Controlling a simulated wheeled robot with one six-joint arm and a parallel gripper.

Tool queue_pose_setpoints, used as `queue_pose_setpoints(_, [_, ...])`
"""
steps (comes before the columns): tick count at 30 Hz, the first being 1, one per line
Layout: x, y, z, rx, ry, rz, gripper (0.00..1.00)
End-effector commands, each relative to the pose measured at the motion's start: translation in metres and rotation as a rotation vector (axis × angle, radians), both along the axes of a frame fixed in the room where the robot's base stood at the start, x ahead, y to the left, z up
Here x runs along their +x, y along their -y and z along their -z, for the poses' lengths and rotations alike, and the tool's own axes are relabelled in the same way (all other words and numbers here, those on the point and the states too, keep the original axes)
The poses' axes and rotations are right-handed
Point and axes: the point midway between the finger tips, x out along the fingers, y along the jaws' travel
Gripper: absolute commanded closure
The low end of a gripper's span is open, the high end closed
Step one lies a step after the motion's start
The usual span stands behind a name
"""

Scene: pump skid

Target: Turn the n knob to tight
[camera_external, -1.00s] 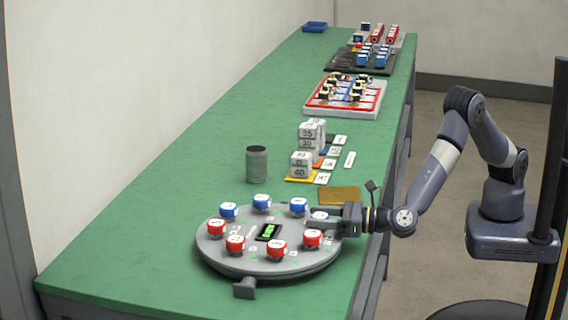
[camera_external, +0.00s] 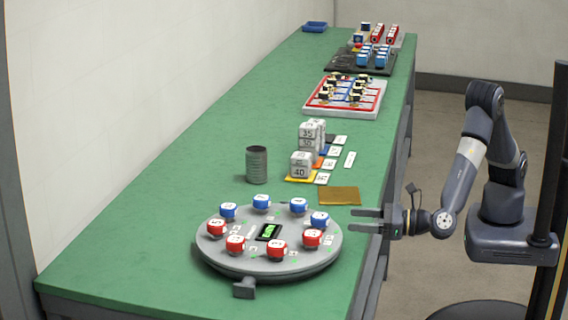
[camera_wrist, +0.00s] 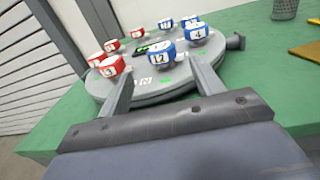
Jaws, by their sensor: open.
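A round grey disc (camera_external: 240,262) carries a ring of red and blue knobs. My gripper (camera_external: 355,220) is open and empty just right of the disc, fingers pointing at its right-hand blue knob (camera_external: 319,220), clear of it. In the wrist view my open gripper (camera_wrist: 160,80) has a blue knob (camera_wrist: 161,61) marked 17 beyond and between its fingers. A red knob (camera_wrist: 112,67) is at its left and another blue knob (camera_wrist: 196,34) behind at right. Dark letters on the disc's near edge are partly readable, possibly an N; I cannot tell for sure which knob is n.
A green-lit display (camera_external: 269,231) sits at the disc's middle. A grey can (camera_external: 256,165), numbered white blocks (camera_external: 300,166) and a brown plate (camera_external: 339,196) stand behind the disc on the green table (camera_external: 150,210). The table is clear on the left.

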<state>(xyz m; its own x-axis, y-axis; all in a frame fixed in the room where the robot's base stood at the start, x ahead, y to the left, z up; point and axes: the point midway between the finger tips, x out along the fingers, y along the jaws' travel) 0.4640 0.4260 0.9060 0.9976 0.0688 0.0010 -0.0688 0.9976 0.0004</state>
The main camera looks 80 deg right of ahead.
Motion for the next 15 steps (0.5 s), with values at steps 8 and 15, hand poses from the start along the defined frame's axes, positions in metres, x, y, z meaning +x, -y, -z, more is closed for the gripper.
queue_pose_setpoints(8, [-0.009,0.0011,0.0002,0.0,-0.001,0.001,0.37])
queue_pose_setpoints(15, [-0.0058,0.0028,-0.0086,-0.004,-0.032,0.012,0.37])
